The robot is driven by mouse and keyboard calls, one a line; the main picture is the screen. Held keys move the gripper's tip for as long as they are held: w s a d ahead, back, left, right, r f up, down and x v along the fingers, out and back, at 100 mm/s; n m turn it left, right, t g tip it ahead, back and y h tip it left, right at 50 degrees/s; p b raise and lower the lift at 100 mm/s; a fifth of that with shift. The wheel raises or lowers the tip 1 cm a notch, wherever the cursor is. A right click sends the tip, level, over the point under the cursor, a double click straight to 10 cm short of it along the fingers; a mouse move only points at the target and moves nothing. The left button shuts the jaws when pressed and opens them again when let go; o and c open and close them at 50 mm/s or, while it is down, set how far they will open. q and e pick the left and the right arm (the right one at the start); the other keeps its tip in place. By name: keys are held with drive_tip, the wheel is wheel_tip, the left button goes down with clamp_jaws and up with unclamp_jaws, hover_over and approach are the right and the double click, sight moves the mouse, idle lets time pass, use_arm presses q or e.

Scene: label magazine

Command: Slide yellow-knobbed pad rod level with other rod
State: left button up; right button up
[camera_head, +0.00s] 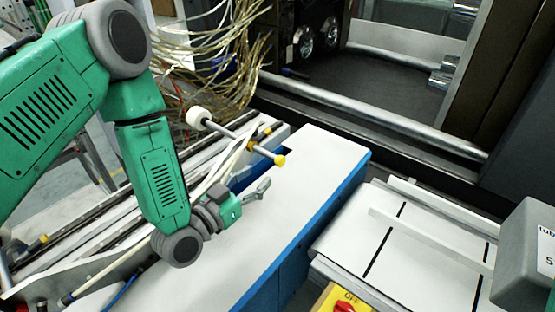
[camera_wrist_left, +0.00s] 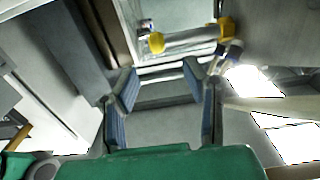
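The pad rod is a grey rod (camera_head: 225,132) with a white round pad (camera_head: 198,116) at its upper left end and a yellow knob (camera_head: 279,160) at its lower right end. It passes through a yellow-marked holder (camera_head: 252,145). The wrist view shows the yellow knob (camera_wrist_left: 157,42) and rod (camera_wrist_left: 190,41) beyond the fingertips. My left gripper (camera_head: 262,188) is below the knob in the head view, apart from it. In the wrist view its blue-padded fingers (camera_wrist_left: 160,80) are spread and empty. The other rod cannot be told clearly. My right gripper is not in view.
A white-topped blue machine housing (camera_head: 318,165) lies below and right of the rod. Loose cables (camera_head: 215,45) hang behind the pad. A white conveyor (camera_head: 385,235) with a yellow switch box (camera_head: 340,300) and a grey label unit (camera_head: 525,265) stand at right.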

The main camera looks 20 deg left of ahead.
sight(276, 162)
use_arm(q)
drive_tip(key=b+x, duration=0.1)
drive_tip(key=x, duration=0.8)
drive_tip(key=shift+d, duration=0.2)
drive_tip(key=shift+a, duration=0.1)
